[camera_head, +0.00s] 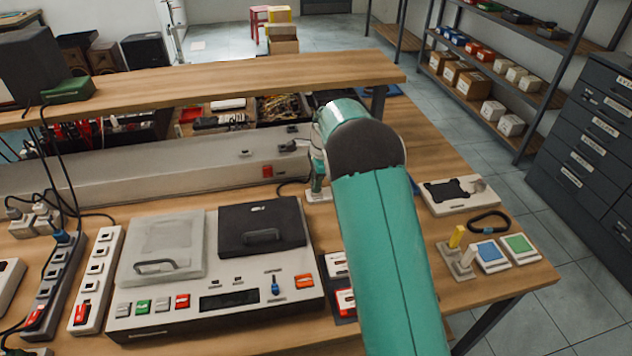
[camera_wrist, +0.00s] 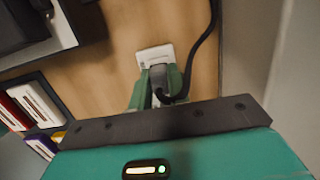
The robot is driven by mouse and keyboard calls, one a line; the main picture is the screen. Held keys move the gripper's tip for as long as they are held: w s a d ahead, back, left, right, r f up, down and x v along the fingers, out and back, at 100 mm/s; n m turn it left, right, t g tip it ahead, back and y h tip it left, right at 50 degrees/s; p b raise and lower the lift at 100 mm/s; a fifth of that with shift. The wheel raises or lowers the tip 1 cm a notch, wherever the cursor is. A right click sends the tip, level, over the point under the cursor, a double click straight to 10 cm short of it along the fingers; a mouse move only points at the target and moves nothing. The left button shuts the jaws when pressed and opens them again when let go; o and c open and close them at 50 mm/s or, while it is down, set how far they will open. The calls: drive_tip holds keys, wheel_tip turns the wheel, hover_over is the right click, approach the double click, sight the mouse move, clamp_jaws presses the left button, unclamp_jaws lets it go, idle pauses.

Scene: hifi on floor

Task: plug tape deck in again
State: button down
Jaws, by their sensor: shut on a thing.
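The tape deck (camera_head: 215,312) is a grey unit with two lids, a row of buttons and a dark display. It stands on the bench left of my arm. My gripper (camera_head: 317,180) points down behind the deck's right rear corner, at a small white block (camera_head: 318,197) on the bench. In the wrist view my gripper (camera_wrist: 160,82) is shut on a grey plug (camera_wrist: 158,74) beside that white block (camera_wrist: 155,54). A black cable (camera_wrist: 205,40) loops from the fingers. The fingers hide much of the plug; I cannot tell whether it touches the block.
A grey trunking (camera_head: 215,165) with sockets and a red switch runs behind the deck. Power strips (camera_head: 96,280) lie left of it. Cassettes (camera_head: 345,301) lie beside my arm. A black carabiner-like ring (camera_head: 489,221) and coloured pads (camera_head: 519,246) lie at right.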

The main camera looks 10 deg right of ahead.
idle(0.4)
drive_tip(key=c, duration=1.3)
unclamp_jaws()
drive_tip(key=shift+o, duration=0.2)
wheel_tip(320, 180, up, 19)
drive_tip(key=d, duration=0.2)
drive_tip(key=shift+f, duration=0.2)
